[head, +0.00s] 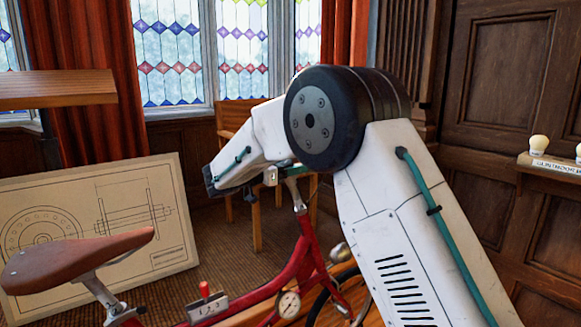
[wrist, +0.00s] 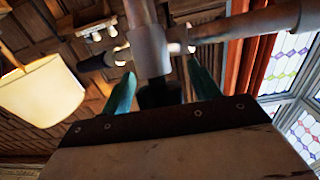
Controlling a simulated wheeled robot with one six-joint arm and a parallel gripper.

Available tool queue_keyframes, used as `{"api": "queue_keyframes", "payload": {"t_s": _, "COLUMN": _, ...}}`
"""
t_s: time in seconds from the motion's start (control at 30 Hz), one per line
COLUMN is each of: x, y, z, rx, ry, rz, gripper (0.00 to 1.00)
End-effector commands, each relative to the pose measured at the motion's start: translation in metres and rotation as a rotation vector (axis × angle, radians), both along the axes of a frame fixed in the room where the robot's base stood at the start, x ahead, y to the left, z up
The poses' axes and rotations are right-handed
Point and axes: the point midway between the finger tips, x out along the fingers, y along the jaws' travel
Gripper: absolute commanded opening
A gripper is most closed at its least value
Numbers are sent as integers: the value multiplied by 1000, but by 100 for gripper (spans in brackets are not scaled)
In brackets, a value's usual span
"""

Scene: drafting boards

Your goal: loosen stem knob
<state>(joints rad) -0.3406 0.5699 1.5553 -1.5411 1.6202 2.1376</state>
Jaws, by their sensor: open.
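A red bicycle (head: 308,255) stands in front of me, with its stem (head: 293,188) rising near the end of my forearm. In the wrist view a grey metal collar (wrist: 152,50) on the stem lies just beyond my gripper (wrist: 161,74). Its two teal fingers are open and apart, one on each side of a dark piece (wrist: 158,93) under the collar. This piece may be the stem knob, but it is in shadow and I cannot tell whether a finger touches it. My fingers are hidden in the head view.
The brown saddle (head: 75,262) is at left, before a drawing board (head: 165,208). A small counter with a red top (head: 207,303) and a round gauge (head: 289,304) sit low by the frame. A wooden chair (head: 256,210) stands behind. In the wrist view, a bar (wrist: 235,26) extends right.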

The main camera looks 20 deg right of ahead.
Motion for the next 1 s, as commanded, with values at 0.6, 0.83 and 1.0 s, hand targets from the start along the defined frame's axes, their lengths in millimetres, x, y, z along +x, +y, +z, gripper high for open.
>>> {"api": "queue_keyframes", "payload": {"t_s": 0.6, "x": 0, "y": 0, "z": 0, "rx": 0, "ry": 2, "rz": 5, "gripper": 17}}
{"api": "queue_keyframes", "payload": {"t_s": 0.83, "x": 0, "y": 0, "z": 1, "rx": -6, "ry": 22, "rz": 61, "gripper": 17}}
{"api": "queue_keyframes", "payload": {"t_s": 1.0, "x": 2, "y": 1, "z": 1, "rx": -17, "ry": 57, "rz": 161, "gripper": 17}}
